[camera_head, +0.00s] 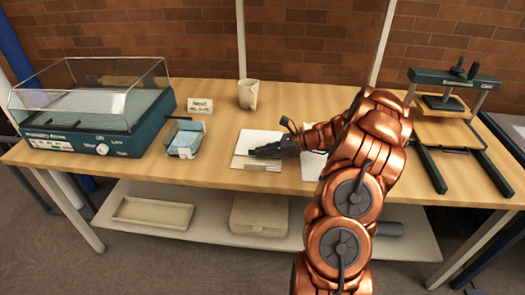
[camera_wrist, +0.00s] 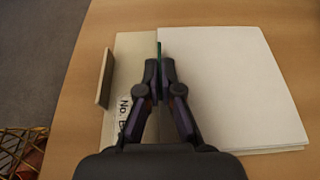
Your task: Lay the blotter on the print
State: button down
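A white sheet or thin stack (camera_wrist: 235,85), which may be the blotter, lies to the right of my fingers in the wrist view. A cream board (camera_wrist: 130,60) with a partly hidden "No." label shows along its left side. A thin green strip (camera_wrist: 159,47) stands along the white sheet's left edge. My gripper (camera_wrist: 160,70) has its fingertips close together around this strip. In the head view my gripper (camera_head: 254,152) is low over the white sheet (camera_head: 257,139) on the table. I cannot make out a print.
Another white piece (camera_head: 313,165) lies partly behind my arm. A cream block (camera_wrist: 105,78) stands left of the board. A blue packet (camera_head: 186,140), a sign (camera_head: 200,105), a mug (camera_head: 248,94), a clear-lidded teal machine (camera_head: 85,135) and a press (camera_head: 447,130) stand on the wooden table (camera_head: 215,172).

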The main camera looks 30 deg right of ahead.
jog(key=shift+f, duration=0.1)
jog(key=c, duration=1.8)
grip_release()
jog(key=o, duration=0.5)
